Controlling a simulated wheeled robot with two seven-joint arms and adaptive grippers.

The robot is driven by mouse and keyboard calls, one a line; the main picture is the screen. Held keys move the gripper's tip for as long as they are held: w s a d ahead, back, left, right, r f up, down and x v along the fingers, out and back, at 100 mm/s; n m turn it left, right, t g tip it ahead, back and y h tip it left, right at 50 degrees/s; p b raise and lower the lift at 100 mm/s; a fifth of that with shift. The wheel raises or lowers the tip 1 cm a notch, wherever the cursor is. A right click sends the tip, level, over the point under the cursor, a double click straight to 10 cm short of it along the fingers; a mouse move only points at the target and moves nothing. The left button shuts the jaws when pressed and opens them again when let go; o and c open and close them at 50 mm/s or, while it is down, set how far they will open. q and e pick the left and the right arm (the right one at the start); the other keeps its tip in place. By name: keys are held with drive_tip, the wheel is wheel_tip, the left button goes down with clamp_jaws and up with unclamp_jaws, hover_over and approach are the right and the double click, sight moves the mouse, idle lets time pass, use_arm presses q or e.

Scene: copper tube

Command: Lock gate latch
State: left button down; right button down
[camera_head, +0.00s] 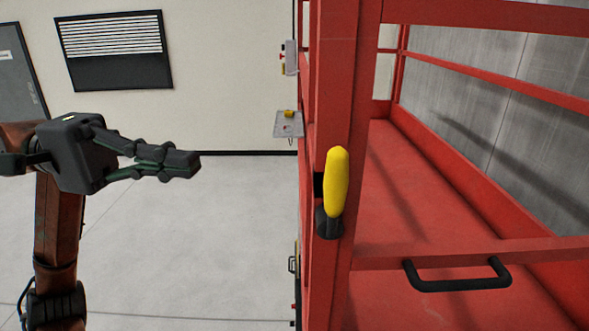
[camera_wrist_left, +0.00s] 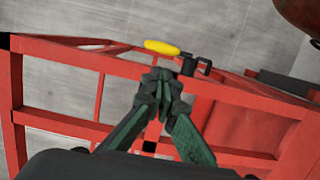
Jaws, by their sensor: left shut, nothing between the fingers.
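The gate latch has a yellow handle (camera_head: 337,180) standing upright on a black pivot (camera_head: 328,221), mounted on a red post. My left gripper (camera_head: 198,163) is to the left of the handle in the head view, apart from it, with its fingers shut and empty and pointing right. The left wrist view shows the shut fingertips (camera_wrist_left: 162,78) below the yellow handle (camera_wrist_left: 161,47) in the picture, with the black latch part (camera_wrist_left: 192,65) to its right. My right gripper is in neither view.
The red gate bar (camera_head: 540,250) carries a black pull handle (camera_head: 458,284). Red cage rails stand around a red platform floor (camera_head: 400,210). A small grey plate (camera_head: 288,124) sticks out left of the post. Open grey floor (camera_head: 220,230) lies between gripper and cage.

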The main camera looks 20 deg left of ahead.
use_arm(q)
drive_tip(key=p, duration=0.5)
approach(336, 186)
drive_tip(key=w+d, duration=0.1)
drive_tip(key=d, duration=0.3)
drive_tip(key=shift+w+d+r+p, duration=0.15)
drive_tip(key=shift+w+d+p, duration=0.2)
drive_tip(key=shift+d, duration=0.45)
drive_tip(key=shift+r, duration=0.1)
drive_tip(key=shift+d+y, duration=0.2)
drive_tip(key=shift+y, duration=0.2)
